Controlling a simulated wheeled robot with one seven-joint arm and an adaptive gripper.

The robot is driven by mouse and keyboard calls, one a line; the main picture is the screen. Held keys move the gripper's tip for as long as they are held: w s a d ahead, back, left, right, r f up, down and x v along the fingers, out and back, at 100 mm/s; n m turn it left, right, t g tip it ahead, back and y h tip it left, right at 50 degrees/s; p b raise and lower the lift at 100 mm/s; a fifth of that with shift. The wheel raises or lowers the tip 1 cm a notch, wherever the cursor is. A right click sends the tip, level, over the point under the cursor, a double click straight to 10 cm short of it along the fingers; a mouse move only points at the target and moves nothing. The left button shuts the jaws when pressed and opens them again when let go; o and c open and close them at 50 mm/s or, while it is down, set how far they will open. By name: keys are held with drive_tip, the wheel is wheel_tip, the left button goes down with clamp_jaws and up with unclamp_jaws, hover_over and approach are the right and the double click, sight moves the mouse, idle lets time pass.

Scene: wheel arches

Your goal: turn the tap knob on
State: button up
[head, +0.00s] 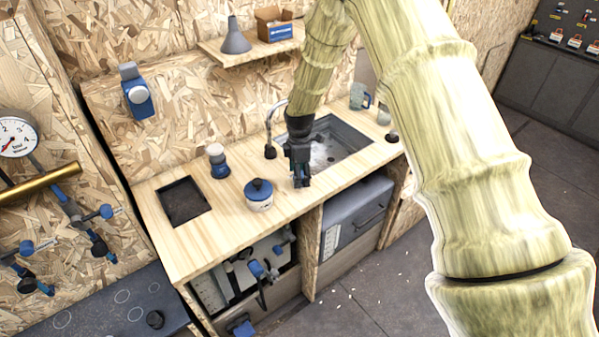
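The tap (275,122) is a thin curved spout with a dark end, at the left rear of the grey sink (352,133) in the wooden counter. I cannot make out its knob for certain; my arm covers part of the area beside the spout. My gripper (301,184) points down over the sink's front left edge, to the right of the spout's end. It appears to hold nothing. Its fingers are small and dark here, so their opening is unclear.
A blue-lidded white pot (259,195) stands left of my gripper, with a blue-and-grey jar (218,161) behind it. A dark recessed tray (183,201) lies farther left. A clear mug (359,97) and a small dark round thing (391,137) are at right.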

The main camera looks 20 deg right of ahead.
drive_tip(key=c, duration=1)
drive_tip(key=m+b, duration=0.1)
drive_tip(key=m, duration=0.3)
drive_tip(key=shift+b, duration=0.35)
drive_tip(key=m+b, duration=0.1)
drive_tip(key=m, duration=0.3)
drive_tip(key=shift+w, duration=0.1)
drive_tip(key=m, duration=0.5)
drive_tip(key=shift+b, duration=0.4)
drive_tip(key=m, duration=0.4)
drive_tip(key=shift+r+m, duration=0.1)
drive_tip(key=shift+m, duration=0.3)
drive_tip(key=shift+w+d, duration=0.1)
